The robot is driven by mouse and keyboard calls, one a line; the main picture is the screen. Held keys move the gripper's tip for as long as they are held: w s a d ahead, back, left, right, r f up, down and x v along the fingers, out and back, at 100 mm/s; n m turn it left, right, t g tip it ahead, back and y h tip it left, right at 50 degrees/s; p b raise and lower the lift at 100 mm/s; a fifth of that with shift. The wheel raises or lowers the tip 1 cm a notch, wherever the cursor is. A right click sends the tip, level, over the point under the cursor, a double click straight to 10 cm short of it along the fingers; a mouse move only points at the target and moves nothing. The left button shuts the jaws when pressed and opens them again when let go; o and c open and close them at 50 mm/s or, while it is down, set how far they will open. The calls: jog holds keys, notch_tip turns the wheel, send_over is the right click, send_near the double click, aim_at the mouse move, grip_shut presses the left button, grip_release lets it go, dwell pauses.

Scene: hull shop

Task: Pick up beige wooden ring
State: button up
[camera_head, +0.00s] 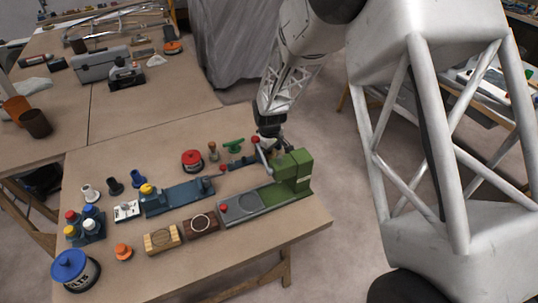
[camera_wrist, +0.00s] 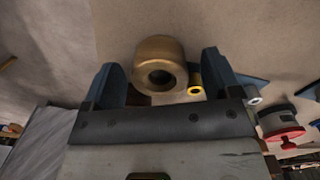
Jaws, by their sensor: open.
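My gripper (camera_head: 270,138) hangs over the far right part of the near table, close to the green machine. In the wrist view its two dark fingers (camera_wrist: 158,62) stand wide apart with nothing clamped. A tan-brown wooden ring (camera_wrist: 160,55) with a dark round hole shows between and beyond the fingertips. I cannot tell whether it touches them. In the head view I cannot pick out this piece for certain. A thin pale ring (camera_head: 201,222) lies on a dark wooden block near the table's front edge.
The green machine (camera_head: 292,172) stands beside my gripper. A red-topped tin (camera_head: 192,160) and a blue vise-like tool (camera_head: 178,196) are to its left. A small yellow-ended part (camera_wrist: 195,90) shows by the right finger. A light wooden block (camera_head: 161,238) is at the front.

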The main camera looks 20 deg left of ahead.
aim_at(269, 153)
jog(key=c, duration=1)
jog(key=shift+r, duration=0.1)
notch_tip(269, 153, up, 10)
jog(key=shift+a, duration=0.1)
dwell(0.8)
